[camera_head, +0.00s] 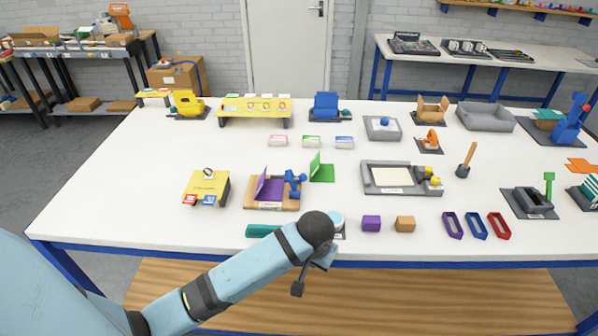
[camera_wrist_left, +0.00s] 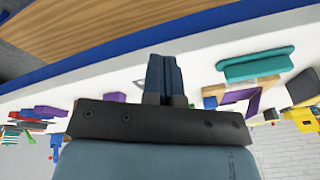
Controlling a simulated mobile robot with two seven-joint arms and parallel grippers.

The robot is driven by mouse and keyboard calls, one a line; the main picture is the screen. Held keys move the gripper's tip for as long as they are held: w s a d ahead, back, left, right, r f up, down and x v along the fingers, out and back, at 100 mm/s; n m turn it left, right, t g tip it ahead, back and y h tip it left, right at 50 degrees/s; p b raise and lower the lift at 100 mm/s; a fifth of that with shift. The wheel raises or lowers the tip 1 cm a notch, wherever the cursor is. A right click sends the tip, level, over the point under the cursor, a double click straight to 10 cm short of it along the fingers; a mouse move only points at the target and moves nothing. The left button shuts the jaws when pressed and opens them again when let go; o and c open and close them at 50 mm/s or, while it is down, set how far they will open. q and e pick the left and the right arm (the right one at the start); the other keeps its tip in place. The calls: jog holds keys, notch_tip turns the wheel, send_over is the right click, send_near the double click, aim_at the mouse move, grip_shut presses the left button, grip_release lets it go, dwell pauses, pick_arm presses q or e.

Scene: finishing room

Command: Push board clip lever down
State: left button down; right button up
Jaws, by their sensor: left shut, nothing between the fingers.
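A grey fixture (camera_head: 370,186) holding a cream board (camera_head: 393,177) lies right of the table's middle. A yellow clip-like part (camera_head: 432,183) stands at its right end. The picture is too small to tell its lever's position. Another device with a blue clamp-like part (camera_head: 294,180) on a wooden base stands left of it; I cannot tell which is the board clip. My left gripper (camera_wrist_left: 164,72) is shut and empty in the left wrist view, near the table's front edge and apart from both. The arm mostly hides it in the head view. My right gripper is not in view.
A teal bar (camera_head: 262,231) lies by the front edge, beside my left arm. A purple block (camera_head: 371,223) and an orange-brown block (camera_head: 405,224) stand right of my arm. A dark fixture with a green lever (camera_head: 549,184) is at the right.

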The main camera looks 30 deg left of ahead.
pick_arm(q)
jog(key=w+a+r+n+y, duration=0.1)
jog(key=w+a+r+n, duration=0.15)
jog(key=w, duration=0.35)
jog(key=w+a+r+n+y, duration=0.1)
jog(key=w+a+r+y, duration=0.15)
jog(key=w, duration=0.35)
jog(key=n+g+y, duration=0.1)
jog(key=n, duration=0.2)
send_near(293, 177)
jog(key=v, duration=0.4)
jog(key=shift+w, duration=0.35)
jog(key=x, duration=0.4)
jog(key=p+x, duration=0.1)
jog(key=x, duration=0.4)
jog(key=shift+s, duration=0.2)
jog(key=shift+a+f, duration=0.3)
jog(key=shift+f, duration=0.15)
jog(key=shift+w, duration=0.1)
